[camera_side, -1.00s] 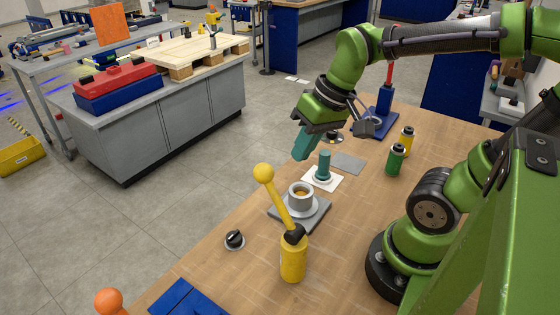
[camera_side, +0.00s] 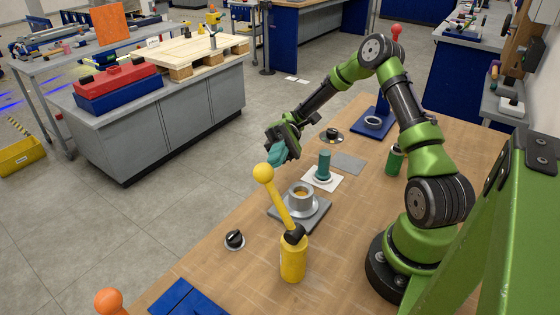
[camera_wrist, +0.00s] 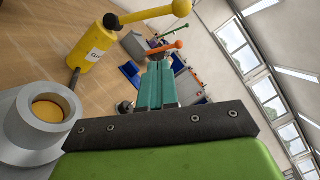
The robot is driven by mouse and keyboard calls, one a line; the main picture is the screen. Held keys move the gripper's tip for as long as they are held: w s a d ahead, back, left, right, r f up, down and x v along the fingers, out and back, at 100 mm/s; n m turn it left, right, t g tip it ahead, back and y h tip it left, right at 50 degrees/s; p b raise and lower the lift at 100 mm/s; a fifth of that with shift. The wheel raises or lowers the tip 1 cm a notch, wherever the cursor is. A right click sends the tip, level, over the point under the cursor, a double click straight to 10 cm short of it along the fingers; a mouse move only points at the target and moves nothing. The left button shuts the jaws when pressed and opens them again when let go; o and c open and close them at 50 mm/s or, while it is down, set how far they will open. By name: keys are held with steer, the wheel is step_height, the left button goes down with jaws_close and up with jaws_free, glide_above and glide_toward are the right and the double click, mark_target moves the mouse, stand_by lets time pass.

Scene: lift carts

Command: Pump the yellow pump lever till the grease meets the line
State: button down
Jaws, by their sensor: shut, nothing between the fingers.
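The yellow pump lever (camera_side: 277,199) leans up and left from the yellow pump body (camera_side: 292,258), with a ball knob on top. It also shows at the upper left of the wrist view (camera_wrist: 150,14). The grey cup (camera_side: 301,198) stands on a grey plate behind the pump, with yellow-orange grease inside. The wrist view shows the grease (camera_wrist: 48,111) below the cup's rim; I cannot make out a line. My gripper (camera_side: 276,158), with teal fingers, is shut and empty, above and behind the lever's knob, apart from it.
A teal cylinder (camera_side: 324,165) stands on a white plate behind the cup. A black knob (camera_side: 235,239) sits left of the pump. A green bottle (camera_side: 395,160) and a blue stand (camera_side: 376,125) are farther right and back. A blue base and orange ball (camera_side: 109,300) are at the front left.

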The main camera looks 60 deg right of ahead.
glide_toward(269, 189)
steer(key=w+a+f, duration=0.2)
steer(key=a+f, duration=0.1)
steer(key=shift+y, duration=0.4)
steer(key=shift+s+a+r, duration=0.6)
steer(key=shift+s, duration=0.2)
steer(key=shift+s+a+r, duration=0.6)
steer(key=shift+s, duration=0.25)
steer(key=shift+s+r+n, duration=0.2)
steer(key=shift+s+n, duration=0.05)
steer(key=shift+n, duration=0.15)
